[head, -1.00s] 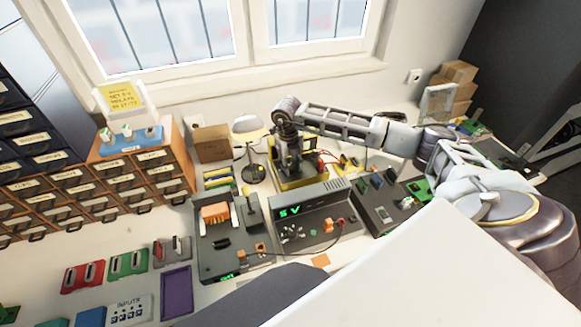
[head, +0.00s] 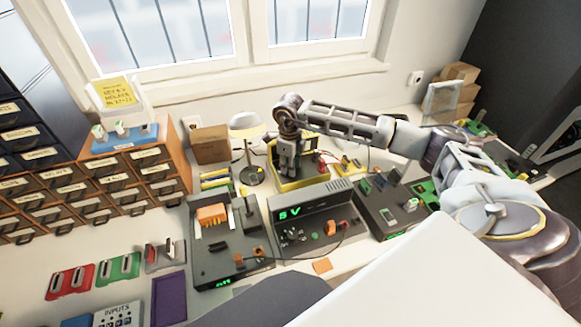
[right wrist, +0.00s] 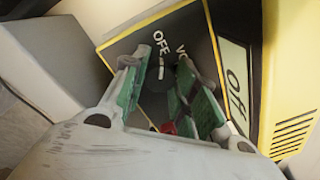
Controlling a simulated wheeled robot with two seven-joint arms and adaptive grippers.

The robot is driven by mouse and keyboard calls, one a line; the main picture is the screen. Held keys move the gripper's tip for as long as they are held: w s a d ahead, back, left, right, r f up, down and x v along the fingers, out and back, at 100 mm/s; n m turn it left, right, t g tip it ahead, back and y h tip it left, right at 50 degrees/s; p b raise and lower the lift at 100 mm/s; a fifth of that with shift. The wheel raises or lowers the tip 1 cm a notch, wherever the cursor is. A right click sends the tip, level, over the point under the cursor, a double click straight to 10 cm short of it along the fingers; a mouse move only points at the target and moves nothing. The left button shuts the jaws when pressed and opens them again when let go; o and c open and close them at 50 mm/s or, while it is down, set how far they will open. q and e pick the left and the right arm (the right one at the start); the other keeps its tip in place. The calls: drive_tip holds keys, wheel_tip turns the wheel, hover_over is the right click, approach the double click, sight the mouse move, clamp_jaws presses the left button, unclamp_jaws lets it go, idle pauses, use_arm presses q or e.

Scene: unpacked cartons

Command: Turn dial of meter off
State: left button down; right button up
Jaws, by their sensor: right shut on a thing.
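The yellow meter (head: 318,173) stands at the back middle of the bench in the head view. Its black face shows in the right wrist view (right wrist: 205,48), with an OFF label and a display (right wrist: 236,85) reading "off". The dark dial (right wrist: 158,78) has a white line pointing towards OFF. My right gripper (right wrist: 163,66) has its green-padded fingers on either side of the dial and is shut on it. In the head view my right gripper (head: 289,160) reaches down at the meter and hides part of it. My left gripper is not in view.
A power supply (head: 318,207) reading "5 V" stands in front of the meter, with dark devices on both sides. A lamp (head: 246,128) and a cardboard box (head: 210,145) stand behind to the left. Drawer cabinets (head: 160,178) fill the left.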

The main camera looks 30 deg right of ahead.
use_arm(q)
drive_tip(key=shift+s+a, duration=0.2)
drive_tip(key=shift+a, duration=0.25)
use_arm(e)
drive_tip(key=o, duration=1)
use_arm(q)
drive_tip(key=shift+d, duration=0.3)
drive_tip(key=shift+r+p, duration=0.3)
drive_tip(key=shift+p, duration=0.05)
use_arm(e)
drive_tip(key=shift+m, duration=0.4)
